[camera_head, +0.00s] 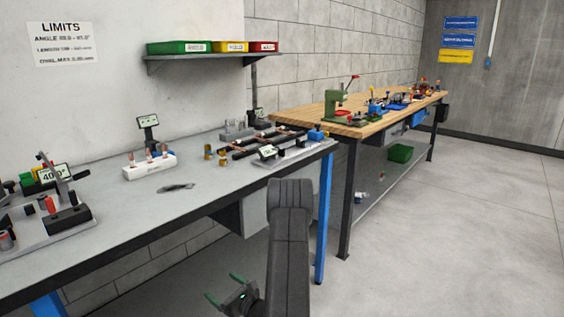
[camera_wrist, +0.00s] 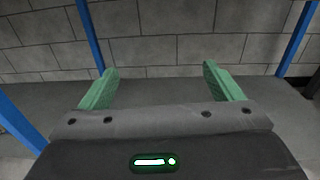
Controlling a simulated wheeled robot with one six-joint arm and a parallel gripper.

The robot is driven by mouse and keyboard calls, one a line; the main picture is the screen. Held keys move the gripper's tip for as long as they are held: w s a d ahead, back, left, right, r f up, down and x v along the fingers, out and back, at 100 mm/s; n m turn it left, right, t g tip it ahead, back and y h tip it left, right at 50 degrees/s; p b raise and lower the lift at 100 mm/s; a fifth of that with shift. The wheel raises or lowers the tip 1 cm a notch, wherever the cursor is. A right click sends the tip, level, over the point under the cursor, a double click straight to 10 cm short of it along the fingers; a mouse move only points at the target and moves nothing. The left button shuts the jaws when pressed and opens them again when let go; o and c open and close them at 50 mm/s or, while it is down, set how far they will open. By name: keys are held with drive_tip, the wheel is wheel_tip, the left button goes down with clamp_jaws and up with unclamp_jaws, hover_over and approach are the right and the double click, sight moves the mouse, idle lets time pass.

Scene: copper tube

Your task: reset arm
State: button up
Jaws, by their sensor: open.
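My gripper (camera_head: 226,289) has green fingers and hangs low in front of the grey workbench (camera_head: 110,230), below the level of its top. Its fingers are spread apart and nothing is between them. In the wrist view my gripper (camera_wrist: 162,88) also shows open and empty, facing a block wall (camera_wrist: 160,45) and a grey surface under the bench between blue legs (camera_wrist: 90,35). My dark arm link stands upright in the head view and hides part of the floor and the bench's underside.
The grey bench carries a gauge fixture (camera_head: 55,200), a white block holding copper pieces (camera_head: 150,165) and a dark tool (camera_head: 178,187). A wooden-topped bench (camera_head: 345,122) stands farther back. Three bins sit on a wall shelf (camera_head: 215,55). The floor (camera_head: 460,230) at right is clear.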

drive_tip(key=w+d+r+m+t+h+p, duration=0.1)
drive_tip(key=d+r+p, duration=0.3)
drive_tip(key=r, duration=0.4)
drive_tip(key=shift+w+r+t+h, duration=0.15)
drive_tip(key=shift+w+t+h, duration=0.2)
drive_tip(key=shift+w, duration=0.2)
